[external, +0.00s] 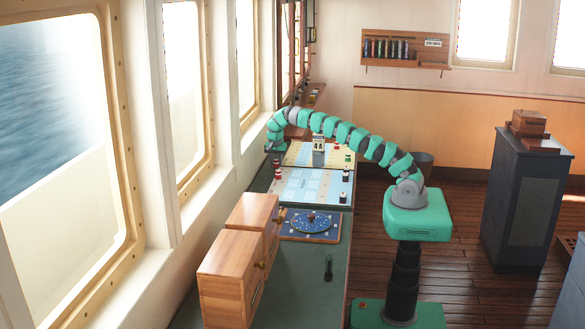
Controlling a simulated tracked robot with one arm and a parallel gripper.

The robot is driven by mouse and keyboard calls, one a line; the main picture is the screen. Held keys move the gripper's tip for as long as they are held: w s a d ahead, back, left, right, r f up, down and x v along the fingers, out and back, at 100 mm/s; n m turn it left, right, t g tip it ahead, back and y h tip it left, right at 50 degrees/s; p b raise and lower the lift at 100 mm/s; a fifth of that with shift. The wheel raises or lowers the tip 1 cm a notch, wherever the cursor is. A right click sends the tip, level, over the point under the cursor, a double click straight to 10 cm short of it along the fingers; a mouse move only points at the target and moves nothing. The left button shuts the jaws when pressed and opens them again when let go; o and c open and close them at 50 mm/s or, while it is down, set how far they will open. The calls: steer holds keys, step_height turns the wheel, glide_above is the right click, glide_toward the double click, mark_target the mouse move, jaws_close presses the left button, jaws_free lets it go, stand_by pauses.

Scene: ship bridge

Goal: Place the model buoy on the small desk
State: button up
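My gripper (276,150) is at the far left end of my arm, low over the window side of the long green-topped counter (300,275). Its fingers are too small to tell open from shut. A small red-and-white piece (277,172), which may be a model buoy, stands just below it; I cannot tell whether they touch. Which is the task's buoy is unclear. No small desk is clearly identifiable; a dark pedestal (515,205) stands at right.
Charts (312,187) lie on the counter, with a small pale block (319,142) on them. A blue round dial board (310,224) and wooden cabinets (235,265) stand nearer. A wooden box (528,123) tops the pedestal. Floor between my base and the pedestal is clear.

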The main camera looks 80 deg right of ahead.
mark_target(276, 161)
steer(key=shift+s+a+f+g, duration=0.15)
steer(key=shift+s+f, duration=0.15)
steer(key=shift+f, duration=0.2)
steer(key=shift+s+f+g, duration=0.15)
steer(key=shift+s+f, duration=0.15)
steer(key=shift+f, duration=0.2)
steer(key=shift+c, duration=0.2)
steer(key=shift+w+r, duration=0.15)
steer(key=shift+r, duration=0.35)
steer(key=shift+o, duration=0.2)
steer(key=r, duration=0.6)
steer(key=a+r, duration=0.1)
steer(key=r, duration=0.2)
steer(key=shift+w+r, duration=0.1)
steer(key=shift+w, duration=0.25)
steer(key=r, duration=0.2)
steer(key=r+p, duration=0.1)
steer(key=r, duration=0.1)
steer(key=shift+a, duration=0.25)
